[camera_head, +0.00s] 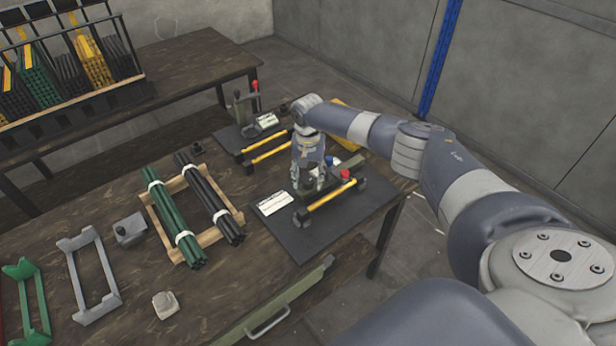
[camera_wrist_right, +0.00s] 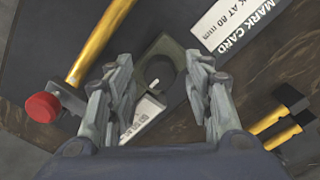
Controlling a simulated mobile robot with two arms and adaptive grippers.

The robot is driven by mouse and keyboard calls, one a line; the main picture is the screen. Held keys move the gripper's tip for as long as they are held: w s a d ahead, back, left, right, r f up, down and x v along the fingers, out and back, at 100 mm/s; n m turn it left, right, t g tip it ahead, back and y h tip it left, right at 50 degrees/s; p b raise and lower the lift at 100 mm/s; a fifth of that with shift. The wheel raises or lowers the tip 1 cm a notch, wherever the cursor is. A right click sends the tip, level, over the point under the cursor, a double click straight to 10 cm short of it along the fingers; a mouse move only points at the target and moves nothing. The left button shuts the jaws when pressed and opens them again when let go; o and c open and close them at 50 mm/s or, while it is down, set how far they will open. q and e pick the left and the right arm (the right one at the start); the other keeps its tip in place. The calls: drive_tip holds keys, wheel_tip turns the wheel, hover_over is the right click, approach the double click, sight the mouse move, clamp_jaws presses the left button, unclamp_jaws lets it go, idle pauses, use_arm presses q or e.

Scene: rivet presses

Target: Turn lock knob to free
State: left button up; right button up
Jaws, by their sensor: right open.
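My right gripper (camera_head: 309,187) points down over the near rivet press, which sits on a dark base plate (camera_head: 345,222). The right wrist view shows its two fingers (camera_wrist_right: 162,85) open and apart. Between and just beyond the fingertips is a dark rounded knob (camera_wrist_right: 160,72) on an olive-grey plate; it looks like the lock knob. I cannot tell whether the fingers touch it, and its turn position is unclear. In the head view the gripper largely hides it. A red ball knob (camera_wrist_right: 42,107) is to the left in the wrist view. My left gripper is not in view.
A yellow bar (camera_head: 333,194) runs along the press. A white mark card (camera_head: 272,203) lies beside it. A second press (camera_head: 262,124) stands behind. Green rods (camera_head: 172,215) and black rods (camera_head: 208,197) lie in a wooden rack to the left.

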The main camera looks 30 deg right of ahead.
drive_tip(key=shift+c, duration=1)
drive_tip(key=c, duration=0.8)
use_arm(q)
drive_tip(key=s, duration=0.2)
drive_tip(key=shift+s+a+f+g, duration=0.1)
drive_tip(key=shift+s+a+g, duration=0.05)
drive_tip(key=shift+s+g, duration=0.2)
use_arm(e)
drive_tip(key=shift+c, duration=0.2)
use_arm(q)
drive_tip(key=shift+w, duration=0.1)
use_arm(e)
drive_tip(key=shift+n, duration=0.6)
drive_tip(key=n, duration=0.4)
drive_tip(key=shift+p, duration=0.35)
drive_tip(key=n, duration=0.6)
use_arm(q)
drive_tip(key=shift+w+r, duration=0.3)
use_arm(e)
drive_tip(key=n, duration=0.6)
drive_tip(key=shift+n, duration=0.4)
